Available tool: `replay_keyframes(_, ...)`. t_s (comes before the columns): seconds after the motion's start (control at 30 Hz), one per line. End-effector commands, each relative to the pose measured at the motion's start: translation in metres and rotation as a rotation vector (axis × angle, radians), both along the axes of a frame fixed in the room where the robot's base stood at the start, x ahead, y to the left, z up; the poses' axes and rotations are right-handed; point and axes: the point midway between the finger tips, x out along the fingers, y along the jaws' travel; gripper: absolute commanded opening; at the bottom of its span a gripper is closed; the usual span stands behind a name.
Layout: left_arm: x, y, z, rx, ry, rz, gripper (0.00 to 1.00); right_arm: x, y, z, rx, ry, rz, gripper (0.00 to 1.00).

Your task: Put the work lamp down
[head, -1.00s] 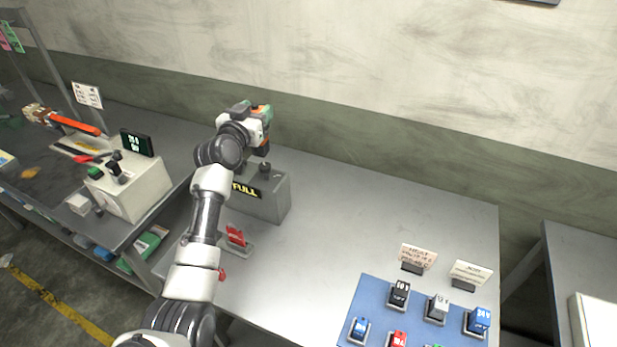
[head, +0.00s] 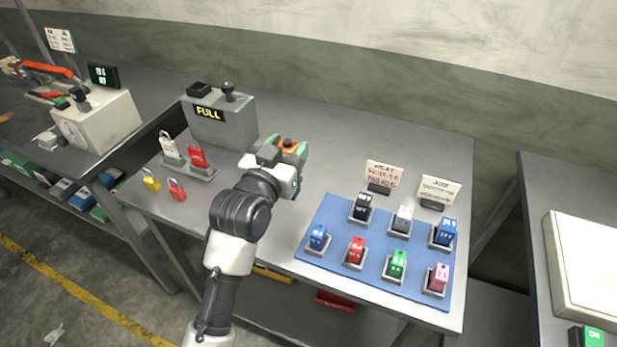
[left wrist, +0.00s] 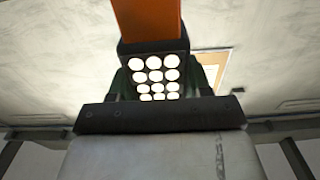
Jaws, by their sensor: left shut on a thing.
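The work lamp (left wrist: 153,72) shows in the left wrist view as an orange body above a black head with several lit round LEDs. My left gripper (head: 281,152) is shut on it. The gripper is over the middle of the grey table (head: 330,150), just left of the blue mat. I cannot tell whether the lamp touches the tabletop. My right gripper is not in view.
The grey box marked FULL (head: 219,122) stands left of the gripper, with padlocks (head: 197,156) in front of it. The blue mat (head: 330,222) at the right holds several coloured blocks, with two small signs (head: 384,173) behind it. The table's back middle is clear.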

Motion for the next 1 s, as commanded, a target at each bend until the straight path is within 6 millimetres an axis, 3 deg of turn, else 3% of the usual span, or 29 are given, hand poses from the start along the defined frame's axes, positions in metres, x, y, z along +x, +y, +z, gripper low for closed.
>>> replay_keyframes(0.2,0.012,0.033,-0.021,0.01,0.003,0.003,0.2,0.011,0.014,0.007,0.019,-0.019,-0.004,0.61)
replay_keyframes(0.5,0.037,0.092,-0.058,0.008,0.0,0.002,0.2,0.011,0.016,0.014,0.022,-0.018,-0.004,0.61)
replay_keyframes(0.73,0.043,0.107,-0.072,0.003,0.001,0.0,0.2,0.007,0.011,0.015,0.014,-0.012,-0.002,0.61)
replay_keyframes(1.0,0.043,0.107,-0.107,0.003,0.001,0.001,0.2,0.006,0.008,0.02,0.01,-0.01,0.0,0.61)
